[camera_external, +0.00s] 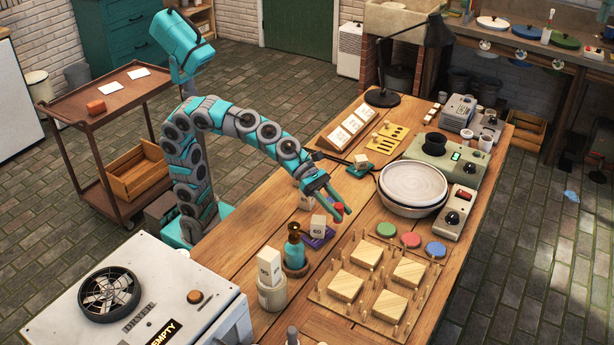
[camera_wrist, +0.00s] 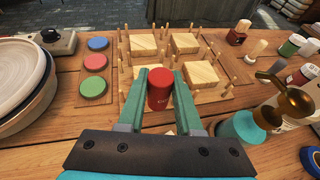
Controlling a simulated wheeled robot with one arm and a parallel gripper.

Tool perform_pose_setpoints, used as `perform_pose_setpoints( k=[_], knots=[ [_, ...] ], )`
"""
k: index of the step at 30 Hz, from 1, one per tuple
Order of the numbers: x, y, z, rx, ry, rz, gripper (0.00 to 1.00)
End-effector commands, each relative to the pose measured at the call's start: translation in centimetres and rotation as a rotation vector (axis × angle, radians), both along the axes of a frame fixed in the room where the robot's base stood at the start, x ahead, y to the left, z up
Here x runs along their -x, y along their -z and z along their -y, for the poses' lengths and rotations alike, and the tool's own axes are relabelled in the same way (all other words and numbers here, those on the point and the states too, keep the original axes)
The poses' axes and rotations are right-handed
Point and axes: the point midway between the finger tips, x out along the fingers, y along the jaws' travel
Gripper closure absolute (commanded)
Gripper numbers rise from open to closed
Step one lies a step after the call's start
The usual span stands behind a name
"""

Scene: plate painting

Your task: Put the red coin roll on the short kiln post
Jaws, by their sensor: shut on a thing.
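The red coin roll (camera_wrist: 159,92) is a short red cylinder with faint lettering, upright between the fingers of my gripper (camera_wrist: 160,78) in the wrist view. My gripper is shut on it. In the external view my gripper (camera_external: 340,207) is over the middle of the workbench, with a little red of the roll (camera_external: 339,206) showing. Pale blocks marked 60 stand nearby, one on a purple base (camera_external: 318,226) and one on a round pot (camera_external: 270,266). I cannot tell which thing is the short kiln post.
A pegged board (camera_external: 330,290) with several wooden blocks lies at the front right. Green, red and blue discs (camera_external: 411,240) sit behind it. A teal bottle (camera_external: 295,248) stands in front of my gripper. Stacked plates (camera_external: 413,185) are on the right. The dryer (camera_external: 140,300) is at front left.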

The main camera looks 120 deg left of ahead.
Motion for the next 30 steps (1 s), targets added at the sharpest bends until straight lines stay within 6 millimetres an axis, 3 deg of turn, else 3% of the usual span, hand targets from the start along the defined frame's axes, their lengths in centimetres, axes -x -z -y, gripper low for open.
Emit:
perform_pose_setpoints(
  k=[8, 15, 21, 30],
  knots=[
    [6.1, -2.2, -5.6, -0.006, -0.235, 0.036, 1.00],
    [12.6, -4.1, -9.8, -0.007, -0.380, 0.046, 1.00],
    [18.5, -5.0, -12.0, -0.014, -0.494, 0.040, 1.00],
    [27.2, -4.4, -13.2, -0.028, -0.683, 0.022, 1.00]
  ],
)
